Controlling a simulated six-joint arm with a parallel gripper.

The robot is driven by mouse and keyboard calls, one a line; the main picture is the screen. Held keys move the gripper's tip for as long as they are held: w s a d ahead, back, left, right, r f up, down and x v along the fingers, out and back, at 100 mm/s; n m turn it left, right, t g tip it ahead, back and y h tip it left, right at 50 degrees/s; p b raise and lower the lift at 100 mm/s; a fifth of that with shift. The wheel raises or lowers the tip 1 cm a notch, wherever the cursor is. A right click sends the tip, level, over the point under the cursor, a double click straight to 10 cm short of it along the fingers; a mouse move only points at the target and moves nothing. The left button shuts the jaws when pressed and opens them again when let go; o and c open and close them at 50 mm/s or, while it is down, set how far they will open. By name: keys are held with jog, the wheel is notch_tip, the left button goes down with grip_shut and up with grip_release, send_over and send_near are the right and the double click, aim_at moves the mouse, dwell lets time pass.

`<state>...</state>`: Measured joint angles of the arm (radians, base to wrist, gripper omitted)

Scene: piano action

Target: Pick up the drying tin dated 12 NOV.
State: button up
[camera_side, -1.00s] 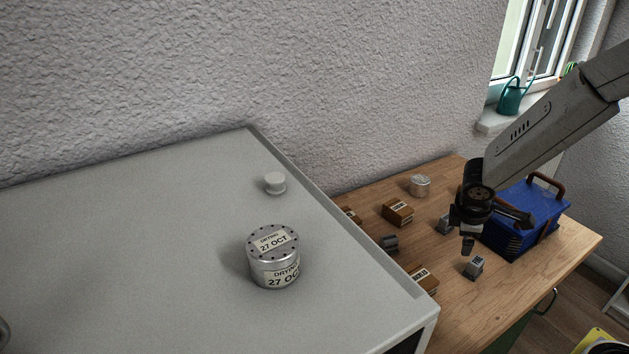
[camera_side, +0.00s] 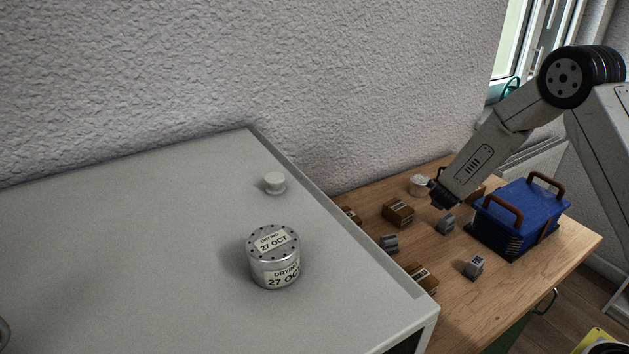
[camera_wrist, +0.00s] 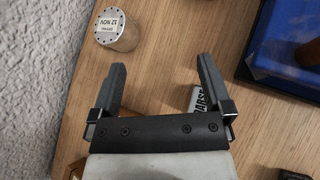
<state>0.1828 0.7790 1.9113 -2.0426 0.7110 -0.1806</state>
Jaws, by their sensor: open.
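In the wrist view, a round metal tin (camera_wrist: 117,30) stands on the wooden bench beyond my left fingertip; its lid label, upside down here, reads 12 NOV. A silver tin (camera_side: 419,186), apparently the same one, shows at the back of the bench in the side view, partly hidden by my arm's end. My gripper (camera_wrist: 161,64) is open and empty, with the tin outside its fingers. In the side view my gripper (camera_side: 440,194) is beside that tin; its fingers are hard to make out. Another tin (camera_side: 273,258), marked 27 OCT, stands on the grey top.
A blue box (camera_side: 520,212) with brown handles stands right of my gripper. Small brown boxes (camera_side: 398,212) and grey blocks (camera_side: 474,266) are scattered on the bench. A labelled block (camera_wrist: 198,98) lies near my right finger. The wall (camera_wrist: 40,90) is close on the left.

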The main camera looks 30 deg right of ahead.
aim_at(422, 186)
jog(key=w+f+n+t, duration=0.1)
jog(key=w+n, duration=0.1)
jog(key=w+n+t, duration=0.1)
jog(key=n, duration=0.1)
jog(key=w+f+n+t, duration=0.1)
jog(key=w, duration=0.1)
jog(key=shift+w+d+f+n+t+y, duration=0.3)
jog(key=shift+w+d+n+t+y, duration=0.05)
jog(key=shift+d+n+t+y, duration=0.05)
jog(key=shift+w+a+f+n+t, duration=0.1)
jog(key=shift+w+f+n+t, duration=0.2)
jog(key=shift+w+n, duration=0.25)
jog(key=shift+x, duration=1.25)
jog(key=shift+x, duration=2.55)
jog(key=shift+f, duration=0.1)
